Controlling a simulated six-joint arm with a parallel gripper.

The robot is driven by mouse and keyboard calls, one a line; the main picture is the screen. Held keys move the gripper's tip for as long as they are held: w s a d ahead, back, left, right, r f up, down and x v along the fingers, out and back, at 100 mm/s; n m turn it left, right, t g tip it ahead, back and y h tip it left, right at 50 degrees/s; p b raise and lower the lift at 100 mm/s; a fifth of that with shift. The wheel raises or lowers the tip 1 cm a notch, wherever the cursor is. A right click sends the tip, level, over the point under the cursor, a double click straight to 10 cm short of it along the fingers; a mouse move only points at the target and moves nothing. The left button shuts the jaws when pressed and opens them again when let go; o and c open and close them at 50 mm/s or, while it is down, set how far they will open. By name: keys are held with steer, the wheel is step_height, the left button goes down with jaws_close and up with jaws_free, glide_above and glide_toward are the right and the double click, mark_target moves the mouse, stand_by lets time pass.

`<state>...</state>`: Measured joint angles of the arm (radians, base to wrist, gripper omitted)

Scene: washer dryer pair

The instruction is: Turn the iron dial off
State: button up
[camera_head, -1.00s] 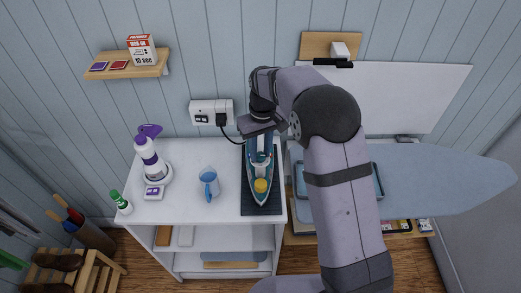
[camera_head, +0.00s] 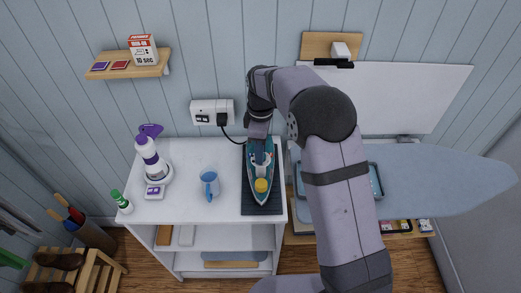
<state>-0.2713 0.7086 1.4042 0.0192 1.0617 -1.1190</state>
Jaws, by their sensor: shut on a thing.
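A teal iron (camera_head: 262,203) lies on a dark mat (camera_head: 247,208) at the right end of the white cabinet top. A yellow round part (camera_head: 261,185) sits on the iron's top, towards its front tip. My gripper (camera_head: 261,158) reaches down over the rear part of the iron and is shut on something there. It looks closed at the iron's dial area behind the yellow part, but the fingers are small and partly hidden. The dial itself cannot be made out clearly.
A blue jug (camera_head: 209,183) stands left of the mat. A cord runs to the wall socket (camera_head: 212,112). An ironing board (camera_head: 440,185) is on the right.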

steer(key=n, duration=0.3)
steer(key=shift+n, duration=2.3)
steer(key=o, duration=1.1)
steer(key=shift+r, duration=0.15)
steer(key=shift+a+r+b, duration=0.1)
steer(key=shift+r+b, duration=1.15)
steer(key=shift+r, duration=2.3)
